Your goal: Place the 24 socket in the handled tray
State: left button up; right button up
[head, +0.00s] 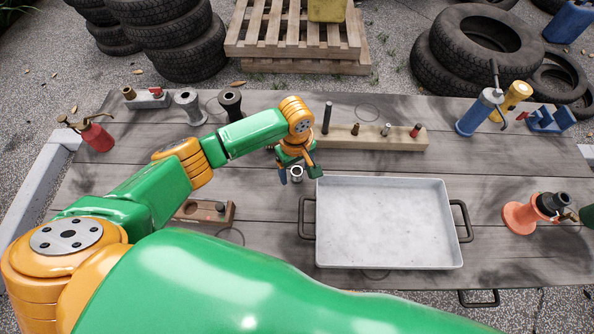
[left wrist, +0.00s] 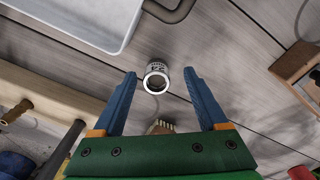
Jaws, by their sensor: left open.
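A small silver socket (head: 297,174) stands on the grey plank table, just left of the tray's back left corner. It also shows in the left wrist view (left wrist: 156,79), with markings too small to read. The handled tray (head: 382,182) is a shallow, empty, light grey pan with dark handles on its left and right sides; its corner shows in the left wrist view (left wrist: 118,42). My left gripper (left wrist: 160,73) is open and empty, its blue fingertips pointing toward the socket, which lies between them in that picture. I cannot tell the height gap. My right gripper is not in view.
A pale wooden rail (head: 375,137) with upright pieces lies behind the tray. A blue cylindrical tool (head: 478,112) stands back right; an orange-based object (head: 530,211) stands right of the tray.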

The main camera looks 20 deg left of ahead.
pick_arm(q)
jog(key=shift+w+f, duration=0.1)
jog(key=shift+f, duration=0.5)
jog(key=shift+w+f, duration=0.15)
jog(key=shift+w, duration=0.1)
jog(key=shift+s, duration=0.15)
jog(key=c, duration=1)
grip_shut()
